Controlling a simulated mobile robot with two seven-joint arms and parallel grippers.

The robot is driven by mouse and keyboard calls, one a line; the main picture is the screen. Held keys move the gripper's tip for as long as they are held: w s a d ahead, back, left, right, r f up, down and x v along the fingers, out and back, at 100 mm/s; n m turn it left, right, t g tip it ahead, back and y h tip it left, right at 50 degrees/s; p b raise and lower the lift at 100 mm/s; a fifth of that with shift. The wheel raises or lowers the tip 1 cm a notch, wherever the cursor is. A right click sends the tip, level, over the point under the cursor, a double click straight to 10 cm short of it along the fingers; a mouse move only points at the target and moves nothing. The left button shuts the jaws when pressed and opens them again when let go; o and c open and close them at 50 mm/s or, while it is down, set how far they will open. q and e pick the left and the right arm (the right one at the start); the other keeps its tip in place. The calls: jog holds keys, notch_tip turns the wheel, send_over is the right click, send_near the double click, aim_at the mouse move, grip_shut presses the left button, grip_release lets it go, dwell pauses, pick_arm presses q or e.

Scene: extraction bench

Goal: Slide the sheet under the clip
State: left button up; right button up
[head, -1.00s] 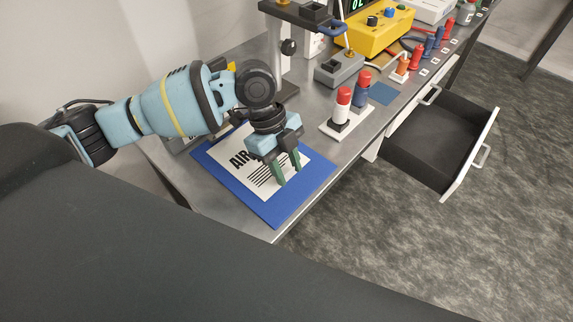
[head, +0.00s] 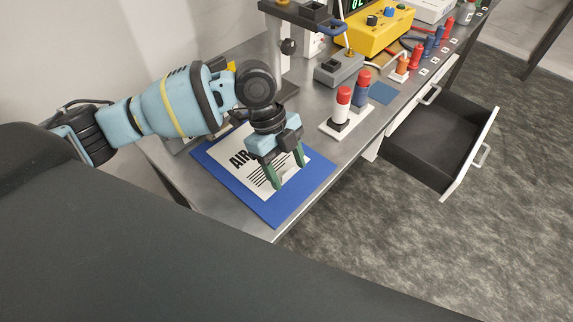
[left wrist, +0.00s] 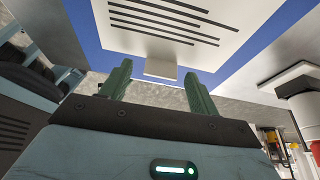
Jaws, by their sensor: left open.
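The sheet (head: 240,183) is white with large black lettering, partly covered by my arm, and several black lines. It lies on a blue board (head: 278,212) on the bench. In the left wrist view the sheet (left wrist: 215,12) shows its lines and a small pale tab (left wrist: 161,68) at its edge, between my fingers. My left gripper (head: 287,174) is open, fingers pointing down over the sheet's near right part; its fingers also show in the left wrist view (left wrist: 158,76). I cannot tell whether the fingertips touch anything. I cannot make out the clip; my arm hides the board's far side.
A white holder (head: 338,130) with a red-topped and a blue-and-red post stands right of the board. A stand (head: 287,75) and a grey switch box (head: 338,70) are behind. An open drawer (head: 430,150) juts out from the bench front. The bench edge runs close to the board.

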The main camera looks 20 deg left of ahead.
pick_arm(q)
jog(key=shift+r, duration=0.1)
jog(key=v, duration=0.7)
jog(key=shift+r, duration=0.35)
jog(key=shift+f, duration=0.1)
